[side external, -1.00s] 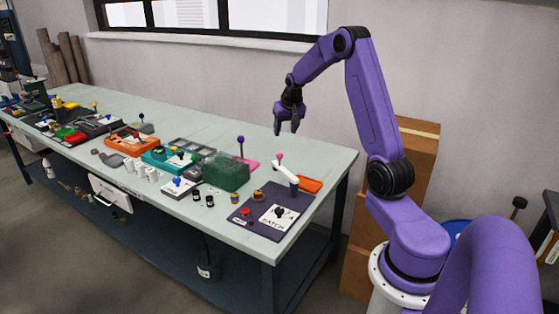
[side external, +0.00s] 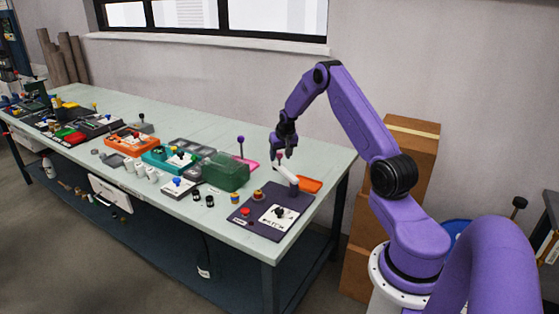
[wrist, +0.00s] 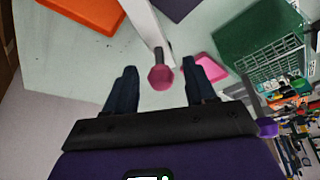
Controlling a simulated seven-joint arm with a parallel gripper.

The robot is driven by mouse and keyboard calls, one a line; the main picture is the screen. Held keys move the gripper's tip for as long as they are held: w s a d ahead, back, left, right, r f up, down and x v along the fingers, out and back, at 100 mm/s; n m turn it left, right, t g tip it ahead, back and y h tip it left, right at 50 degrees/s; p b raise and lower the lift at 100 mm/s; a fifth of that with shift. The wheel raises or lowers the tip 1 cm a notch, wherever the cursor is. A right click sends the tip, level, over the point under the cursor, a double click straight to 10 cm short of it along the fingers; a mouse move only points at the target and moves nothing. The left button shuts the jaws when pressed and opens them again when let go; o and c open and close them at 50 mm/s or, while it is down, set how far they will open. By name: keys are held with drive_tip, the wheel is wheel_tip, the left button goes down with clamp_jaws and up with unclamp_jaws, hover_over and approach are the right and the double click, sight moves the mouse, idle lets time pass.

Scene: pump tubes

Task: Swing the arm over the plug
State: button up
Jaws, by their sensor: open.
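A white swing arm (side external: 286,174) with a pink knob at its raised end stands at the back of a dark panel (side external: 256,232). A small black piece (side external: 279,211), which looks like the plug, stands on the white plate lettered PATCH at the panel's front; the swing arm is not over it. My gripper (side external: 283,156) is lowered at the pink knob, its fingers pointing down. In the wrist view, the pink knob (wrist: 160,77) shows between my two open fingers (wrist: 162,82), with a gap on each side. The plug cannot be made out there.
A red knob (side external: 245,211) sits on the panel's left part. An orange tray (side external: 309,184) lies right of the swing arm. A green box (side external: 226,171) and an upright purple-knobbed stick (side external: 241,141) stand to the left. The bench (side external: 330,160) is clear toward its right back corner.

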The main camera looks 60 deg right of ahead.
drive_tip(key=shift+x, duration=1.65)
clamp_jaws()
drive_tip(key=shift+a, duration=0.15)
drive_tip(key=s+a+n+y, duration=0.1)
drive_tip(key=a+n+y, duration=0.4)
drive_tip(key=a+n, duration=0.6)
drive_tip(key=shift+s+a+n, duration=0.3)
drive_tip(key=shift+n, duration=1.2)
drive_tip(key=shift+s, duration=0.1)
